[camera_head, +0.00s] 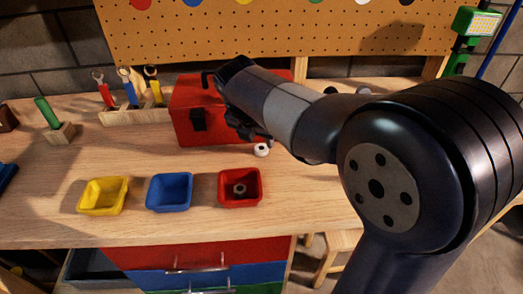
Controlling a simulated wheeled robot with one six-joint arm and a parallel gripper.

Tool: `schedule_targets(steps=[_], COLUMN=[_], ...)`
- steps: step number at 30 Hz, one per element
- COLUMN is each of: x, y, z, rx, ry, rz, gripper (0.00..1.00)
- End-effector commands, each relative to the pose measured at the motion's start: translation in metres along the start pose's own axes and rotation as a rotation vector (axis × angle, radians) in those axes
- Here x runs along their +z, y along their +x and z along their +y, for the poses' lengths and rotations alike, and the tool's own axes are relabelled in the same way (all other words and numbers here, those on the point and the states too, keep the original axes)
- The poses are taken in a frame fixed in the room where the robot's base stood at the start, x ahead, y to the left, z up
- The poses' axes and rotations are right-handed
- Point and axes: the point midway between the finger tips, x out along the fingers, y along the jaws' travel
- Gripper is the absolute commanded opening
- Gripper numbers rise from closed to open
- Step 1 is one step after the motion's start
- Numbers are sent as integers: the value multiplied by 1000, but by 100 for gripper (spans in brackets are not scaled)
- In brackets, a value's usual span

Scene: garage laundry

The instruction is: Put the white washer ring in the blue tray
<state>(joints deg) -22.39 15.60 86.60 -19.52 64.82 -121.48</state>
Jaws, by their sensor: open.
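A small white washer ring (261,150) lies on the wooden workbench, just in front of the red toolbox. The blue tray (169,207) stands near the bench's front edge, left of the ring, and looks empty. My gripper (256,133) is a dark shape in front of the toolbox, just above and behind the ring in the picture. It is open, and nothing shows in it. My wrist hides part of it, and I cannot tell whether its fingers touch the ring.
A yellow tray (103,208) and a red tray (239,203) flank the blue one; a small grey ring-like piece (239,188) lies in the red tray. The red toolbox (185,105) stands behind. A wrench rack (135,117) and a green-handled tool (46,112) are at left.

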Motion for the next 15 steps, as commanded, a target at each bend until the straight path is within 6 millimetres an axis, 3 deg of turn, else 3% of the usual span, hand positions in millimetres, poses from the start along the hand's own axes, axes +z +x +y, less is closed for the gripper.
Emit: schedule_targets(steps=[1,6,15], x=[0,0,1], y=[11,32,35], z=[-1,-1,-1], rx=[-4,-3,0], ry=[0,0,0], rz=[2,2,1], gripper=[42,42,41])
